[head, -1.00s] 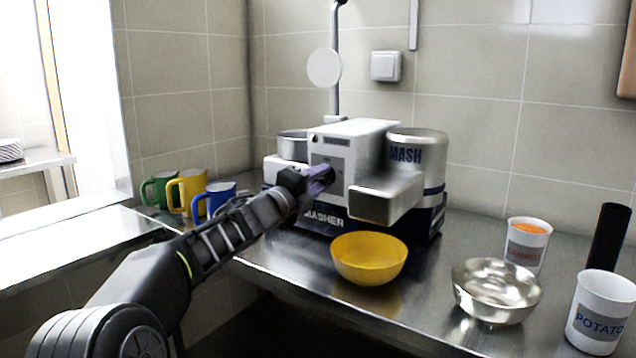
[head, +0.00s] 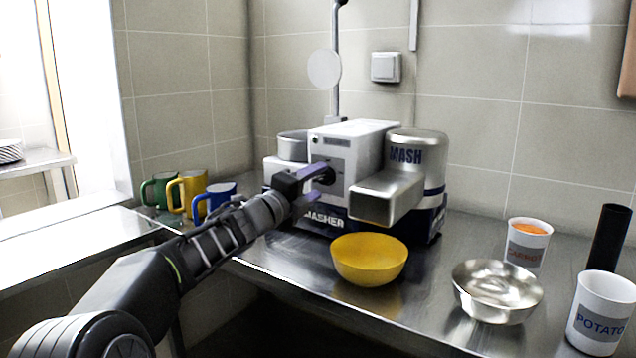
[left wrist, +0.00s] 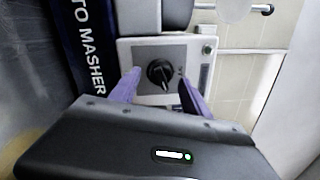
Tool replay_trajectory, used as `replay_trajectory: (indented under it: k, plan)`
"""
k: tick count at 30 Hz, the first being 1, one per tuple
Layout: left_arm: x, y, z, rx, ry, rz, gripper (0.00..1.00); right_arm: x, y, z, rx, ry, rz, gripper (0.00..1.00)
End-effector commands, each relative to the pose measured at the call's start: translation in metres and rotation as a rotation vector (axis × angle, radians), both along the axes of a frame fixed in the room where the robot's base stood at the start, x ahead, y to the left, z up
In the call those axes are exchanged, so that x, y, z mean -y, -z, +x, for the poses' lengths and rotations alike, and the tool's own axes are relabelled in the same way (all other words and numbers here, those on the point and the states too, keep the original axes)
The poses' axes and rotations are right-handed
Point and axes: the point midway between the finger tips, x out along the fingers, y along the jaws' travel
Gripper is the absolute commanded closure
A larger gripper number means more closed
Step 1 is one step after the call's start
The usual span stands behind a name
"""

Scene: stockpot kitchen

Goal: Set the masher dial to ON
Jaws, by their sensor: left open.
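The masher (head: 365,150) is a white and steel machine with a dark base lettered MASHER, standing on the counter against the wall. Its dial (left wrist: 160,73) is a black round knob on a grey panel, seen face-on in the left wrist view. In the head view the dial (head: 326,175) is partly covered by my gripper. My left gripper (head: 322,187) is open in front of the panel. In the left wrist view its purple fingers (left wrist: 158,92) stand apart, one on each side of the dial, with visible gaps to it. The dial's small markings are not readable.
A yellow bowl (head: 369,262) stands below the masher's spout. A steel bowl (head: 497,292), a carrot cup (head: 526,243) and a potato cup (head: 600,315) stand to the right. Green, yellow and blue mugs (head: 186,193) stand at the left, near my arm.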

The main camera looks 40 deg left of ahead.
Motion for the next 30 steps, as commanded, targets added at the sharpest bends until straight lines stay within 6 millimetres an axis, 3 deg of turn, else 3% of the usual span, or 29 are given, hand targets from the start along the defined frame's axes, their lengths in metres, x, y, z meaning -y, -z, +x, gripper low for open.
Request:
replay_trajectory:
  k: [6,12,30]
  plan:
    - [0.001,0.002,-0.038,0.001,-0.002,0.000,0.45,0.000,0.001,0.000,0.000,0.000,0.000,0.07]
    - [0.003,0.004,-0.059,0.001,0.000,0.001,0.45,0.000,0.000,0.000,0.000,0.000,0.000,0.07]
    - [0.003,0.005,-0.061,0.000,0.000,0.001,0.45,0.000,0.000,0.000,0.000,0.000,0.000,0.07]
